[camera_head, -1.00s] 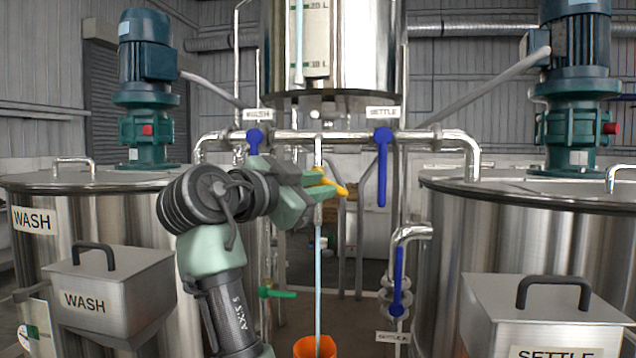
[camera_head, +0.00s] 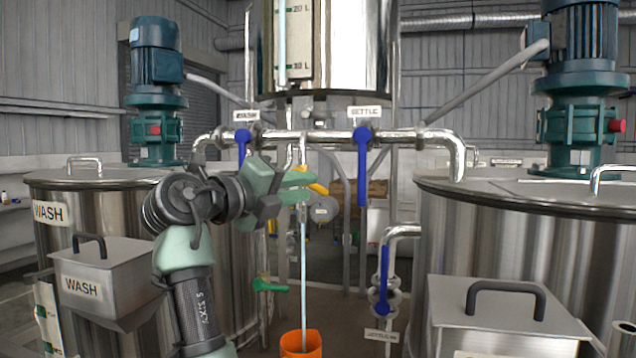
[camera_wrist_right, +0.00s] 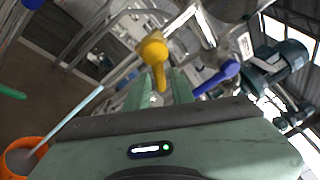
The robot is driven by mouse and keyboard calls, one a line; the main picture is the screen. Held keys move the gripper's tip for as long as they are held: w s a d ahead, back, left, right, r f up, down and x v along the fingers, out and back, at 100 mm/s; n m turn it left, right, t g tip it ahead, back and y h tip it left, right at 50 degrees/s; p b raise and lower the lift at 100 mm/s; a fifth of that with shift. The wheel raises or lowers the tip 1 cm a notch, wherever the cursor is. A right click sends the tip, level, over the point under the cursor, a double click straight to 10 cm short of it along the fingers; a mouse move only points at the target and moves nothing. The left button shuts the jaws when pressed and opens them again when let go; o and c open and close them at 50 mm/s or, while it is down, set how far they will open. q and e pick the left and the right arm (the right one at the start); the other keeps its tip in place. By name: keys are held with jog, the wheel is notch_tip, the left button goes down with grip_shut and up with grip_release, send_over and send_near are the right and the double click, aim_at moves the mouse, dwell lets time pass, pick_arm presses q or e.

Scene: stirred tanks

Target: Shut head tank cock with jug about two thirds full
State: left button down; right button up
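The head tank (camera_head: 345,45) hangs at top centre with a level gauge (camera_head: 292,40) on its front. Its yellow cock lever (camera_head: 316,187) slants down by the thin vertical pipe below the cross pipe. A pale stream (camera_head: 303,260) runs down from there into the orange jug (camera_head: 301,343); the jug's level is unclear. My right gripper (camera_head: 300,186) is at the lever. In the wrist view its two green fingers (camera_wrist_right: 160,92) stand apart, with the yellow lever's tip (camera_wrist_right: 158,75) between them and a visible gap. My left gripper is out of view.
Blue levers hang at the WASH branch (camera_head: 243,142) and the SETTLE branch (camera_head: 362,160). Another blue lever (camera_head: 384,278) and a green one (camera_head: 268,286) are lower. The wash tank (camera_head: 100,230) stands left, the settle tank (camera_head: 500,240) right.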

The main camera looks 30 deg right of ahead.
aim_at(316, 185)
jog(key=p+x, duration=0.2)
jog(key=x, duration=0.5)
jog(key=shift+a, duration=0.1)
